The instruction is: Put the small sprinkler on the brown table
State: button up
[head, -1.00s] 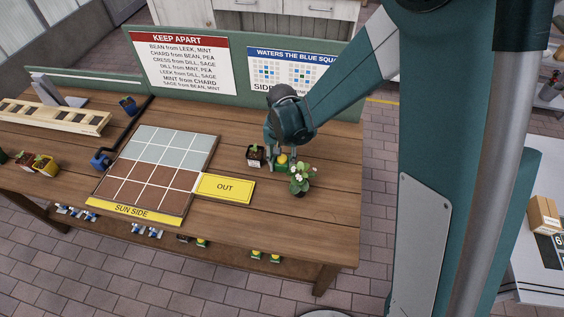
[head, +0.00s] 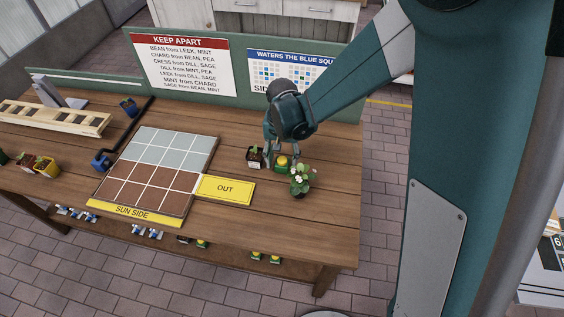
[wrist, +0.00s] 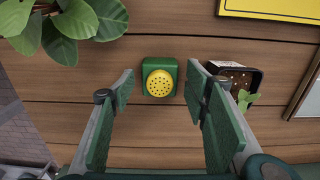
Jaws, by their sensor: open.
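The small sprinkler is a green block with a round yellow perforated head. In the wrist view the sprinkler (wrist: 159,80) stands on the brown table (wrist: 60,95), just beyond and between my fingertips. In the head view the sprinkler (head: 281,164) stands on the brown table (head: 240,240), right of the grid board, partly covered by my gripper. My gripper (wrist: 155,80) is open and empty, with one finger on each side of the sprinkler's line. In the head view my gripper (head: 281,152) hangs just above and behind the sprinkler.
A white-flowered potted plant (head: 300,180) stands close at the right, and a small seedling pot (head: 254,158) close at the left. A yellow OUT plate (head: 225,188) lies beside the grid board (head: 187,207).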

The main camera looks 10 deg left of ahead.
aim_at(284, 161)
notch_tip(284, 161, up, 10)
jog(key=p, duration=0.1)
jog(key=shift+f, duration=0.25)
dwell(0.7)
jog(key=s+d+r+t, duration=0.1)
jog(key=s+d+r, duration=0.1)
jog(key=d+r, duration=0.6)
jog(key=s+d+r+t, duration=0.25)
jog(key=d+r, duration=0.35)
jog(key=d, duration=0.4)
jog(key=s+d+r+t, duration=0.2)
jog(key=s+d, duration=0.4)
jog(key=d, duration=0.2)
jog(key=s+d+r+t, duration=0.1)
jog(key=s+d+r, duration=0.1)
jog(key=s+d, duration=0.5)
jog(key=shift+s+d+r+t, duration=0.25)
jog(key=shift+d+t, duration=0.1)
jog(key=shift+d, duration=0.65)
